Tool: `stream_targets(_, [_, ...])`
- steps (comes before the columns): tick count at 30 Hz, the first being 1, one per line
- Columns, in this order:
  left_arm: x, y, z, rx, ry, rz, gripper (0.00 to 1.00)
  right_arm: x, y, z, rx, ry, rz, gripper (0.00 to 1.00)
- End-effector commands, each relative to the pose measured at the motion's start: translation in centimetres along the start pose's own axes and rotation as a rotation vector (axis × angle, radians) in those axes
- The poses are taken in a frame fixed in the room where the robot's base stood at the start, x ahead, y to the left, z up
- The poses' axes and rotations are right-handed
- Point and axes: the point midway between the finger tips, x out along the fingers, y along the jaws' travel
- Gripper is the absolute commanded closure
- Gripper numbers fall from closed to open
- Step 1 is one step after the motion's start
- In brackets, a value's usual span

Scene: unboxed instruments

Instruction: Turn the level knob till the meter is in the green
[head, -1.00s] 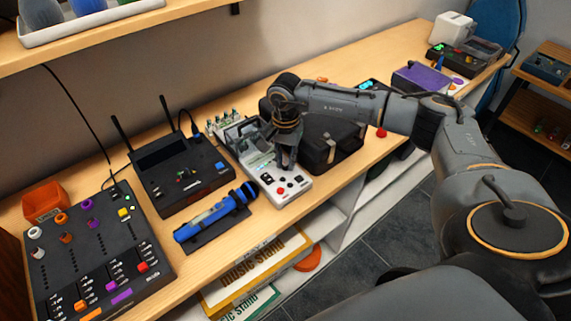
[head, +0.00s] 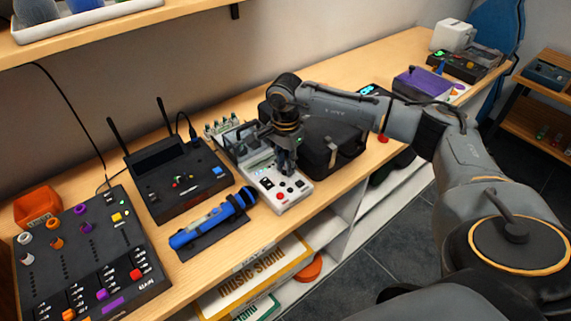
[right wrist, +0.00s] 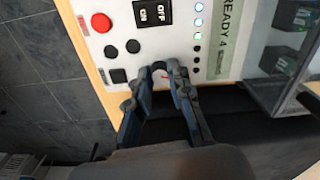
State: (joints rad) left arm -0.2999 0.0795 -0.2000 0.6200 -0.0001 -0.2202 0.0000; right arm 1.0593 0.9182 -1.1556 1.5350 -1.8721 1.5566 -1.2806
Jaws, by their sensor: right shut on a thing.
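A white instrument (head: 291,197) with a clear-sided part at its back stands on the wooden bench. My right gripper (head: 286,172) points down over its panel. In the right wrist view my right gripper (right wrist: 160,80) is shut around a small pale knob (right wrist: 158,72) with a red mark. A column of small lights (right wrist: 198,22) runs beside a pale green "READY 4" label (right wrist: 221,40); the upper ones glow, the lower ones are dark. I cannot make out a needle meter or a green zone. My left gripper is out of view.
The panel also has a red button (right wrist: 100,22), an ON/OFF switch (right wrist: 151,14) and several black buttons. A black bag (head: 330,145) stands right of the instrument. A blue device (head: 210,222) and a box with two antennas (head: 175,185) stand left.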

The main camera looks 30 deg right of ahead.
Motion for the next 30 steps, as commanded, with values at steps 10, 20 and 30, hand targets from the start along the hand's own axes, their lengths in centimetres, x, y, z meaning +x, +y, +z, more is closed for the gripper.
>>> stream_targets(10, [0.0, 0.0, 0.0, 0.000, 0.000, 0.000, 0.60, -0.1, 0.0, 0.0, -0.001, 0.000, -0.001, 0.57])
stream_targets(20, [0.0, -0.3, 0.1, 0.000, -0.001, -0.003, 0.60, -0.6, -0.1, 0.0, -0.001, 0.000, -0.003, 0.57])
stream_targets(30, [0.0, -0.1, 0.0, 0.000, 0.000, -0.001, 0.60, -7.0, -0.1, -0.1, -0.002, 0.001, -0.006, 0.57])
